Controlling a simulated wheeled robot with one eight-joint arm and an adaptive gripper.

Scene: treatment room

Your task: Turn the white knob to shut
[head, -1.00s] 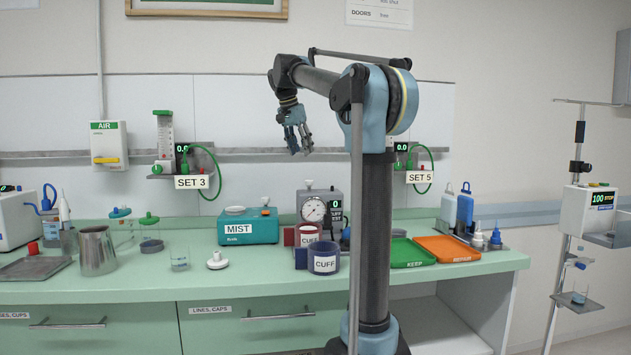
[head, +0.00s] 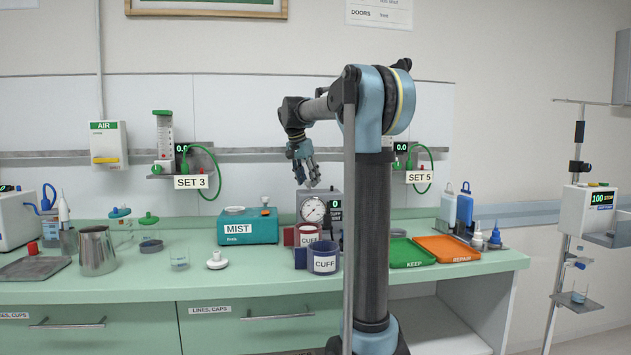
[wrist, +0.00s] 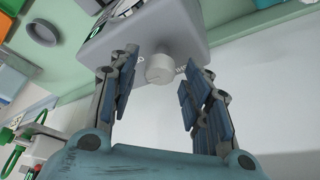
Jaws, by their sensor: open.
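The white knob (wrist: 160,69) is on the grey gauge box (wrist: 180,35). In the wrist view it shows in the gap between the fingertips of my gripper (wrist: 162,76), with room on both sides. The fingers are open, and neither visibly touches it. In the head view my gripper (head: 308,184) points down just above the gauge box (head: 335,208), which has a round dial and a small display reading 0. The gripper hides the knob there.
Red and blue cuff rolls (head: 321,262) stand in front of the gauge box. A teal MIST unit (head: 247,229) is left of it. Green (head: 405,254) and orange (head: 448,249) trays lie to the right. The front left counter holds a white cap-like piece (head: 217,261).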

